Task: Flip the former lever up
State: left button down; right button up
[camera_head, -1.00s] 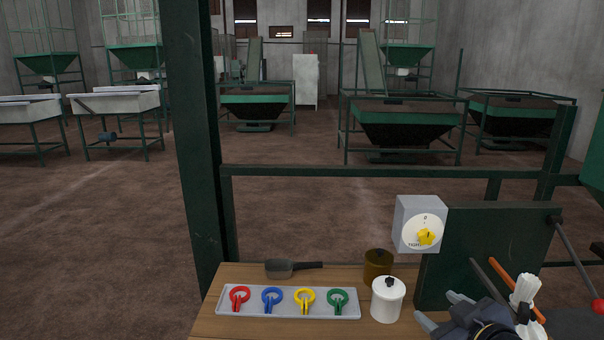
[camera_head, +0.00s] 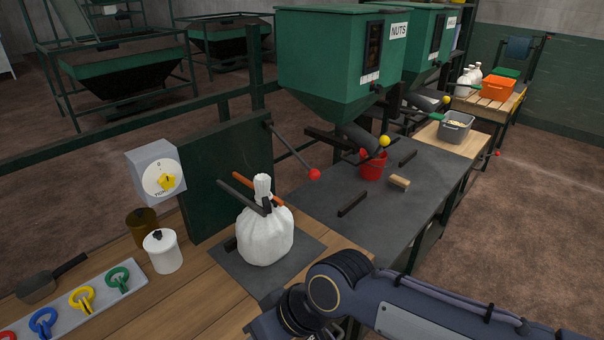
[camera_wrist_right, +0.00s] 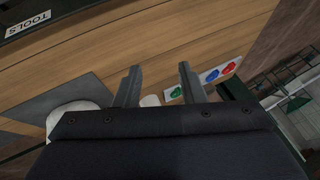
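A dark lever with a red ball end (camera_head: 314,174) slopes down from the edge of an upright green panel (camera_head: 228,165) in the head view. A tied white bag (camera_head: 265,236) sits in front of that panel on a dark plate, with a black bar and an orange bar beside its neck. My right gripper (camera_wrist_right: 158,82) is open and empty above the wooden table in the right wrist view. Its arm crosses the bottom of the head view, in front of the bag and apart from the lever. My left gripper is out of view.
A green hopper marked NUTS (camera_head: 335,66) stands beyond the lever, with a yellow ball (camera_head: 384,141) and a red bucket (camera_head: 373,166) below it. A white jar (camera_head: 162,251), a dial box (camera_head: 156,171) and a tray of coloured rings (camera_head: 97,296) are at left. The grey table top has some free room.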

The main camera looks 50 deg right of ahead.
aim_at(315, 175)
jog(key=k+z, duration=0.1)
jog(key=z, duration=0.3)
jog(key=l+z, duration=0.15)
jog(key=z, duration=0.25)
jog(key=k+l+z, duration=0.1)
jog(key=z, duration=0.3)
jog(key=l+z, duration=0.1)
jog(key=z, duration=0.3)
jog(key=i+l, duration=0.3)
jog(key=l, duration=0.15)
jog(key=i+l+z, duration=0.1)
jog(key=i+l, duration=0.15)
jog(key=l, duration=0.2)
jog(key=i+l, duration=0.3)
jog(key=l, duration=0.15)
